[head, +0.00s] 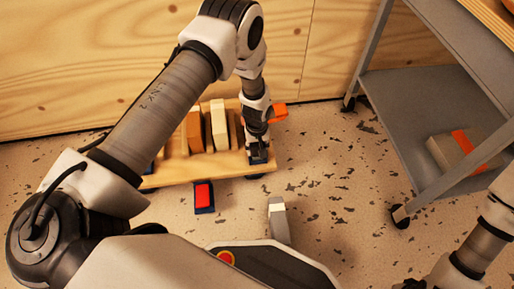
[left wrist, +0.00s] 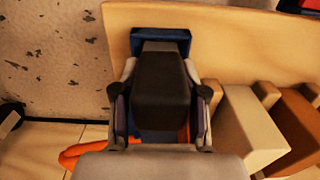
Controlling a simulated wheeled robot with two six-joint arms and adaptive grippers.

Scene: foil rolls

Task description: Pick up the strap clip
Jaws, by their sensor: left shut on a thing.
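The strap clip looks like a dark blue block (left wrist: 160,34) at the edge of a wooden dolly deck. In the head view only a small dark blue part of it (head: 258,159) shows below my left gripper (head: 255,148). My left gripper points down and is shut on this clip. In the left wrist view the gripper (left wrist: 160,95) covers most of it, with one finger on each side. An orange strap (head: 279,112) shows beside the gripper, also at lower left in the wrist view (left wrist: 82,154). My right gripper is out of view.
The wooden dolly (head: 178,174) carries several upright tan and brown blocks (head: 218,124). A red-and-blue piece (head: 203,195) sits at its front. A grey piece (head: 279,222) stands on the floor. A grey cart (head: 408,112) holds a box with an orange band (head: 463,152) at right.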

